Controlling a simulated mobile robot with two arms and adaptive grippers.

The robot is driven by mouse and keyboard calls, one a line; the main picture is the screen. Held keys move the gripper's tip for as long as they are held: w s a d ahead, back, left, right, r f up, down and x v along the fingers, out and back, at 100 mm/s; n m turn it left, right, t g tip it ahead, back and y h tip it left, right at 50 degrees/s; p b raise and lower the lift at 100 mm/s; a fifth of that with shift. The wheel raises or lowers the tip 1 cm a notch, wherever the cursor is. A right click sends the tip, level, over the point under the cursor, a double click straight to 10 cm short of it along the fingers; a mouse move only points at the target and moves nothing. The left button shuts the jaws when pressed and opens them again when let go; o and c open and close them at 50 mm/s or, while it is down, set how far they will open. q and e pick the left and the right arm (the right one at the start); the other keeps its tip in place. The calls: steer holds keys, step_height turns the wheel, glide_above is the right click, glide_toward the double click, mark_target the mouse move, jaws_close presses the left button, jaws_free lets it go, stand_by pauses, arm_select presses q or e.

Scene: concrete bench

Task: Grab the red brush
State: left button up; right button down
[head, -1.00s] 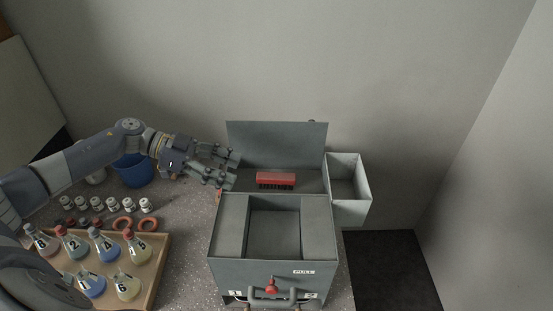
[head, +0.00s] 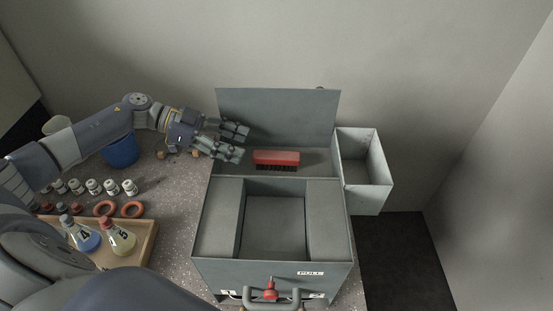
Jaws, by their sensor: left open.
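The red brush (head: 276,158), a red block with dark bristles underneath, lies on the grey ledge at the back of the metal box (head: 225,215), in front of an upright grey panel. My left gripper (head: 243,142) is open and empty just left of the brush, with its fingers pointing right toward it. A small gap shows between the fingertips and the brush. My right gripper is not in view.
An open grey bin (head: 368,200) is fixed to the box's right side. The box front has a handle (head: 270,298). At left are a blue bucket (head: 121,150), several small vials, orange rings (head: 132,209) and a wooden tray (head: 150,245) with flasks.

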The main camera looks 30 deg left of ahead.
mark_target(271, 154)
arm_select(q)
steer(key=x, duration=0.2)
steer(key=shift+d+r+p, duration=0.15)
steer(key=shift+d+p, duration=0.2)
steer(key=shift+d, duration=0.1)
steer(key=shift+w+d+f, duration=0.15)
steer(key=shift+d+f, duration=0.05)
steer(key=shift+d, duration=0.4)
steer(key=shift+w+d+f+p, duration=0.1)
steer(key=shift+w+d+p, duration=0.1)
steer(key=shift+p, duration=0.2)
steer(key=p+x, duration=0.1)
steer(key=x, duration=0.3)
steer(key=shift+w+f+p, duration=0.25)
steer(key=shift+f+p, duration=0.05)
steer(key=shift+p, duration=0.1)
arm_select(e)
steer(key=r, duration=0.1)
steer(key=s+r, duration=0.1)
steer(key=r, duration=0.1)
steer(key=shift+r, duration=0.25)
arm_select(q)
steer(key=c, duration=1.1)
